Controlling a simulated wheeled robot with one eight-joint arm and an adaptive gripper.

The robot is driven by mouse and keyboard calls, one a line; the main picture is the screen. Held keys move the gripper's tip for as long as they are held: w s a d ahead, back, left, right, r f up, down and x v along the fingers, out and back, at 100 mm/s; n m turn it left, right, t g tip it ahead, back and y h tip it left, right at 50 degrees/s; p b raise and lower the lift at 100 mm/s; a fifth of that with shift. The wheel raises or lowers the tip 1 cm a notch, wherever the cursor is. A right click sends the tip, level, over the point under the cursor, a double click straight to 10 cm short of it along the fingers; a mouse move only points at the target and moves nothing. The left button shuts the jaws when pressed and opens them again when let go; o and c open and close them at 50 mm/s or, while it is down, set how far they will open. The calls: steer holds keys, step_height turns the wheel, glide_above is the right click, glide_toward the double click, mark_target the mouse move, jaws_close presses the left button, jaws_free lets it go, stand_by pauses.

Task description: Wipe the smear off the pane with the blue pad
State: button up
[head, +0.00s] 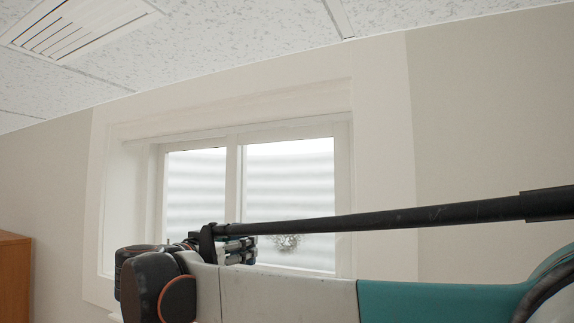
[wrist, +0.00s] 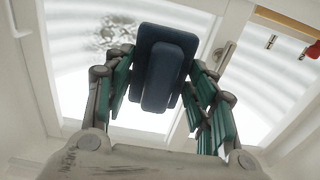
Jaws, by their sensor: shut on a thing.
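The smear (head: 287,243) is a grey, speckled patch low on the right-hand pane (head: 295,180) in the head view. In the wrist view the smear (wrist: 115,32) shows at the upper left, on the bright pane (wrist: 72,60). My gripper (wrist: 163,76) is shut on the raised handle of the dark blue pad (wrist: 165,72). The pad is to the right of the smear in the wrist view, partly hidden by its own handle. I cannot tell whether it touches the glass. In the head view my arm hides most of the gripper and the pad.
A white frame (head: 382,180) surrounds the deep window recess, and a white upright bar (head: 232,180) parts the two panes. A wooden strip with hooks (wrist: 287,22) and a red item (wrist: 314,50) are at the wrist view's upper right. A wooden cabinet (head: 13,275) stands left.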

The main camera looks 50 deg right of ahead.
steer(key=shift+x, duration=2.95)
steer(key=shift+x, duration=0.95)
steer(key=shift+s+f, duration=0.1)
steer(key=shift+s, duration=0.05)
steer(key=s+d+p, duration=0.1)
steer(key=s+d, duration=0.1)
steer(key=s, duration=0.4)
steer(key=s+d, duration=0.2)
steer(key=s, duration=0.4)
steer(key=shift+s+d+p, duration=0.3)
steer(key=shift+s+p, duration=0.05)
steer(key=shift+s, duration=0.05)
steer(key=w+a+r, duration=0.1)
steer(key=w+a, duration=0.1)
steer(key=w, duration=0.4)
steer(key=w+a+r, duration=0.2)
steer(key=w, duration=0.4)
steer(key=shift+w+a, duration=0.25)
steer(key=shift+w, duration=0.05)
stand_by(1.0)
